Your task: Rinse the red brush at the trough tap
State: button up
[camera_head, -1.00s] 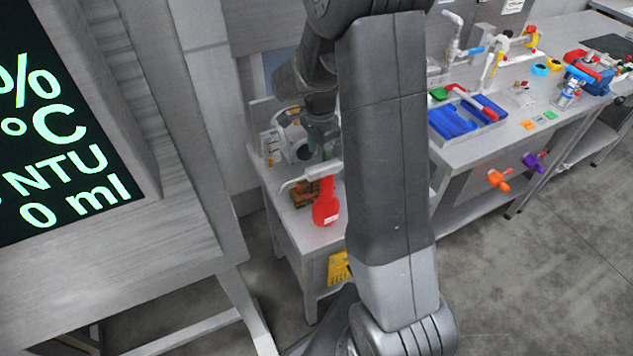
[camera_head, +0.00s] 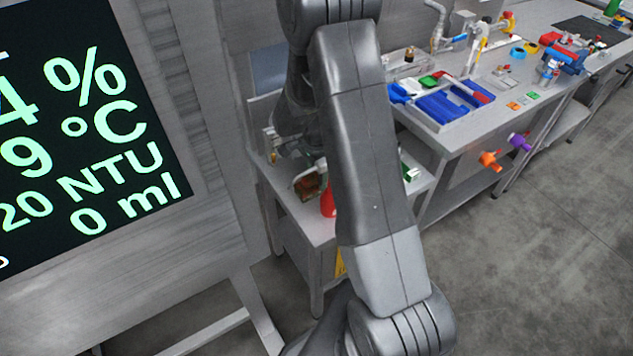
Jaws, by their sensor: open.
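I cannot tell which is the trough tap. My forearm crosses the middle of the view, and my gripper's jaws are hidden behind it, above the small table.
Orange (camera_head: 489,160) and purple (camera_head: 520,141) knobs stick out from the bench front. A blue and red device (camera_head: 560,62) stands farther right. A display panel (camera_head: 85,130) fills the left. The floor (camera_head: 530,260) at right is clear.

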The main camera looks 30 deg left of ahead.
grip_shut()
